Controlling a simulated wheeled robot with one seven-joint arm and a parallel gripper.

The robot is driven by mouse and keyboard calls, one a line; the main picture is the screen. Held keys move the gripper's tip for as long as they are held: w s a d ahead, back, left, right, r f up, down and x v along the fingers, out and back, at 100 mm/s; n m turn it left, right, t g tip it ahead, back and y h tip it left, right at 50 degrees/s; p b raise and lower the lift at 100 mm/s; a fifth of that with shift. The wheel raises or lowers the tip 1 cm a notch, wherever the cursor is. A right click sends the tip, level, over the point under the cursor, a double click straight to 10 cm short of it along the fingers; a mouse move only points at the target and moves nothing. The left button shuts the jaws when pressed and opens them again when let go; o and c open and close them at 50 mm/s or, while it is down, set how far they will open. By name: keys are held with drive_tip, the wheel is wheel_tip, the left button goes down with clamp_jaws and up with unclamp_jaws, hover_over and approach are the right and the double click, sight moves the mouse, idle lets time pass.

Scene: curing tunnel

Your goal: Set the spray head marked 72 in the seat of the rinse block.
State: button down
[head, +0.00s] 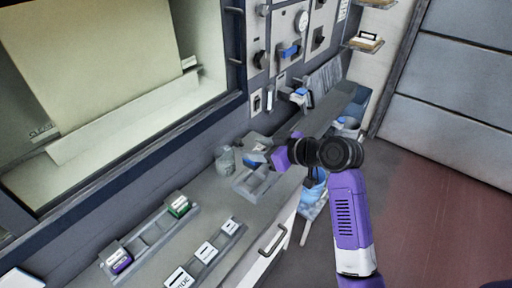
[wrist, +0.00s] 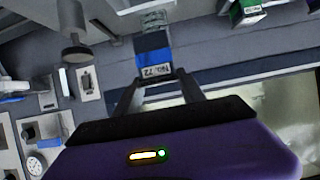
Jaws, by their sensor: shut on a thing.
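The spray head (wrist: 153,55) is a blue block with a white label reading "NO. 72" in the wrist view. My gripper (wrist: 158,80) is shut on it, one finger on each side. In the head view my gripper (head: 277,160) is over the counter by a grey tray, with a blue piece (head: 254,157) at its tip. My own arm hides part of the area behind it. I cannot tell which fixture is the rinse block, and its seat is not clearly seen.
A grey rack (head: 148,240) on the counter holds a green block (head: 179,206) and a purple block (head: 120,261). White labelled plates (head: 205,251) stand in front of it. A grey canister (head: 225,159) stands by the wall. A panel with a gauge (head: 301,21) is behind.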

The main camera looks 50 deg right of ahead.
sight(260, 164)
drive_tip(key=shift+f+b, duration=1.4)
drive_tip(key=shift+f, duration=0.25)
drive_tip(key=shift+f+b, duration=0.8)
drive_tip(key=shift+f, duration=0.55)
drive_tip(key=shift+f+b, duration=0.85)
drive_tip(key=shift+f, duration=0.5)
drive_tip(key=c, duration=0.6)
unclamp_jaws()
drive_tip(key=shift+s+f, duration=0.1)
drive_tip(key=v, duration=0.7)
drive_tip(key=shift+s+r+b, duration=0.25)
drive_tip(key=shift+s+b, duration=0.1)
